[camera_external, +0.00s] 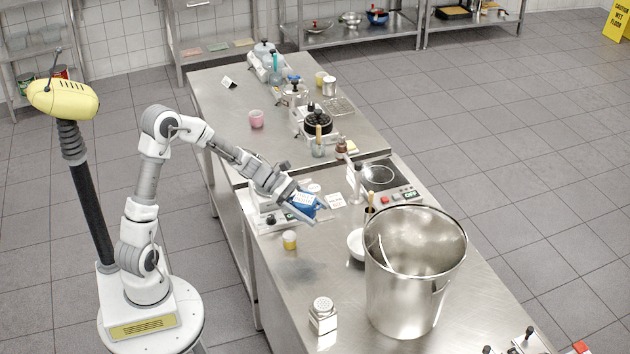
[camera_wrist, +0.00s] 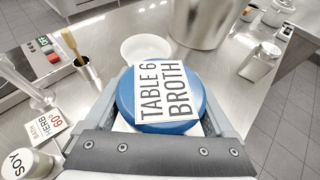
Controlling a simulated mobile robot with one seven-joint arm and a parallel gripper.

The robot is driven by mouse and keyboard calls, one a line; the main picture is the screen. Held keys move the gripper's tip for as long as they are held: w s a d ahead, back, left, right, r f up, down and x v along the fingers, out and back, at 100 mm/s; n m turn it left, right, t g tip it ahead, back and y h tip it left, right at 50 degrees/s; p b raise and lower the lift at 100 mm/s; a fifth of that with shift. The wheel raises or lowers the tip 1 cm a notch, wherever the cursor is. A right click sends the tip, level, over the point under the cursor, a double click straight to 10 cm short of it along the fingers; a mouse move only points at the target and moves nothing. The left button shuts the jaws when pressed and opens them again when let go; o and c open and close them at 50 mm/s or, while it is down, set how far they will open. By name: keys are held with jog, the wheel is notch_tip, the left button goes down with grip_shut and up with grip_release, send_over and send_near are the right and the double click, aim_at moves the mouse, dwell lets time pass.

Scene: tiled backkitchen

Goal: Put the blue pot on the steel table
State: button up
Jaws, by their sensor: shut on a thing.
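The blue pot (camera_external: 305,200) is in the jaws of my gripper (camera_external: 308,208), over the left edge side of the near steel table (camera_external: 300,258). In the wrist view the blue pot (camera_wrist: 188,125) shows as a round blue top between the two fingers of my gripper (camera_wrist: 168,95). A white label on it reads "TABLE 6 BROTH". A dark soft shadow lies on the steel in front of it, and the pot looks raised, though its underside is hidden.
A large steel stockpot (camera_external: 400,305) stands right of my gripper, with a white bowl (camera_external: 355,246) beside it. A yellow-topped jar (camera_external: 289,240), a steel shaker (camera_external: 322,316) and a hob (camera_external: 380,175) are also on the table. Bare steel lies between jar and shaker.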

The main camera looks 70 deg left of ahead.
jog(key=a+n+t+y, duration=0.1)
jog(key=a, duration=0.5)
jog(key=w+a+n+t+y, duration=0.1)
jog(key=a+n, duration=0.1)
jog(key=a, duration=0.4)
jog(key=a+n+t+y, duration=0.1)
jog(key=a+y, duration=0.1)
jog(key=a, duration=0.4)
jog(key=shift+w+a+r+n+b, duration=0.1)
jog(key=shift+w+a+n+b, duration=0.05)
jog(key=shift+a+n+b, duration=0.2)
jog(key=s+a+f+n+y, duration=0.1)
jog(key=s+a+f, duration=0.1)
jog(key=a, duration=0.6)
jog(key=s+a+f+n+t+y+b, duration=0.1)
jog(key=s+a+f, duration=0.1)
jog(key=a, duration=0.7)
jog(key=s+a+f+n+y, duration=0.1)
jog(key=s+a+f, duration=0.1)
jog(key=a, duration=0.6)
jog(key=shift+a+f+y, duration=0.2)
jog(key=shift+a+y, duration=0.05)
jog(key=shift+y, duration=0.15)
jog(key=shift+s+a+f, duration=0.1)
jog(key=shift+a, duration=0.05)
jog(key=shift+f+b, duration=0.55)
jog(key=shift+f, duration=1.4)
